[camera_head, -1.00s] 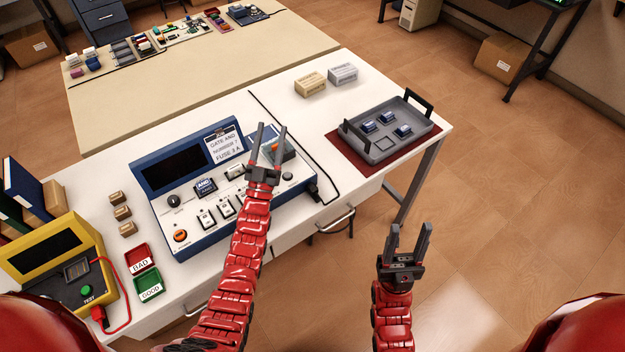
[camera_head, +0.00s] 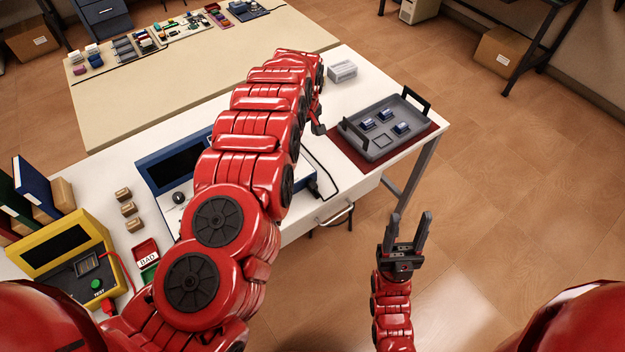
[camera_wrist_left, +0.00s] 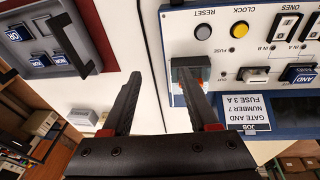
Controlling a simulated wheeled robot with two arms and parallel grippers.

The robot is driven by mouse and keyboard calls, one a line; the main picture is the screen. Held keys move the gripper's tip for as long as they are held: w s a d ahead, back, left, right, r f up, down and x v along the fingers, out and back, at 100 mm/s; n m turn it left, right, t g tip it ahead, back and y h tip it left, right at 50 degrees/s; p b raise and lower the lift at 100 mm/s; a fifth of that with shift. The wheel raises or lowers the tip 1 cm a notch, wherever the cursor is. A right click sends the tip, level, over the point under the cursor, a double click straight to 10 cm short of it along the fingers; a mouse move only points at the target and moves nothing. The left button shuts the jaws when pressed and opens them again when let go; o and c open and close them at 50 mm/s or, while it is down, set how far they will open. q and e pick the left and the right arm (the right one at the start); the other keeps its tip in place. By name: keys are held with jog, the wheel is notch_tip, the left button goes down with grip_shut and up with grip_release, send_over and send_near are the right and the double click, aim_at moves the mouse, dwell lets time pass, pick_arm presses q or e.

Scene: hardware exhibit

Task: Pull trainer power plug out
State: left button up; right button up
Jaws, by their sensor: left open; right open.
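The blue-and-white trainer (camera_head: 150,170) stands on the white table, largely hidden behind my left arm in the head view. Its black power plug (camera_head: 313,187) sits at its right side, with a black cable running from it. My left gripper (camera_wrist_left: 157,75) is open and empty over the table. My right gripper (camera_head: 409,222) is open and empty, in front of the table over the floor.
A grey tray (camera_head: 372,153) with blue modules stands on a red mat at the right. A white box (camera_head: 342,71) is behind it. A yellow tester (camera_head: 60,240), small tan blocks and a red BAD bin (camera_head: 146,252) are at the left.

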pick_arm(q)
jog(key=s+d+r+g, duration=0.2)
jog(key=s+r+g, duration=0.1)
jog(key=s, duration=0.4)
jog(key=b, duration=0.5)
send_over(313, 184)
notch_tip(313, 184, down, 6)
notch_tip(313, 184, down, 9)
jog(key=p, duration=0.2)
jog(key=shift+w+a+f+p, duration=0.1)
jog(key=shift+a+f+p, duration=0.1)
jog(key=shift+p, duration=0.1)
jog(key=shift+d+f, duration=0.15)
jog(key=shift+f, duration=0.85)
grip_shut()
jog(key=shift+r, duration=0.1)
